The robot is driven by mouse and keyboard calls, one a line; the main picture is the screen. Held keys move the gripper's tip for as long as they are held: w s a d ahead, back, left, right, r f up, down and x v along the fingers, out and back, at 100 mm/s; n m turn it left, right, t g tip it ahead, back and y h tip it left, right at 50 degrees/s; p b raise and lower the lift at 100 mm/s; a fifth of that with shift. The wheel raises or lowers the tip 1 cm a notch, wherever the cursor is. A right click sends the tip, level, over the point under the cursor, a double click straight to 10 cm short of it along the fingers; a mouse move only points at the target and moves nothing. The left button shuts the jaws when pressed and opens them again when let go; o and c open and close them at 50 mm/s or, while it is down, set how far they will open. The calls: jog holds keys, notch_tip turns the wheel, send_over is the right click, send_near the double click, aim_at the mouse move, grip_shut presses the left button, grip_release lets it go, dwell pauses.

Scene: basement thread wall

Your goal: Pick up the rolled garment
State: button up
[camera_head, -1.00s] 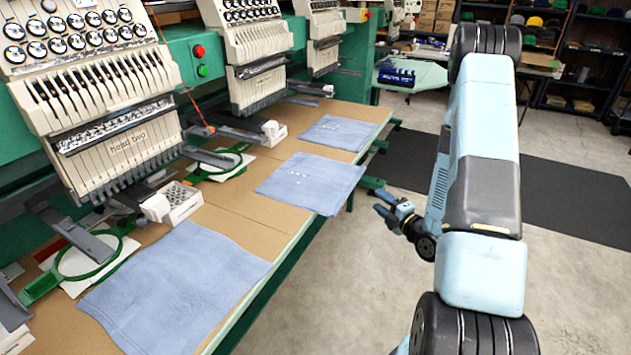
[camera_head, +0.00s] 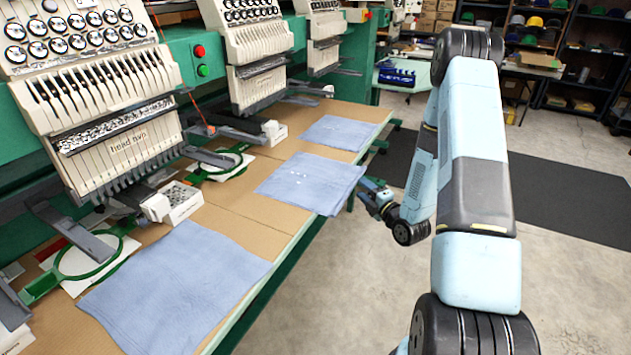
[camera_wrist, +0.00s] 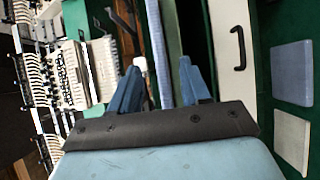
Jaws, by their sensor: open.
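No garment that is plainly rolled shows in either view. Three blue cloths lie flat on the tan table: a near one (camera_head: 175,285), a middle one (camera_head: 310,182) with small white marks, and a far one (camera_head: 340,132). My gripper (camera_head: 368,188) is beside the table's long edge, close to the right corner of the middle cloth in the picture. In the wrist view its two blue fingers (camera_wrist: 158,70) stand apart with nothing visibly held between them. A pale blue-grey strip shows beyond the fingers; I cannot tell what it is.
Embroidery machine heads (camera_head: 100,110) line the table's left side, with green hoops (camera_head: 90,262) below. A dark blue item (camera_head: 396,77) sits on a far table. The wrist view shows a pale panel with a black handle (camera_wrist: 239,48). The floor right of the table is open.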

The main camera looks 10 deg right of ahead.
aim_at(356, 184)
jog(key=x, duration=0.5)
jog(key=shift+s+a, duration=0.1)
jog(key=shift+c, duration=0.4)
jog(key=shift+f, duration=0.1)
grip_shut()
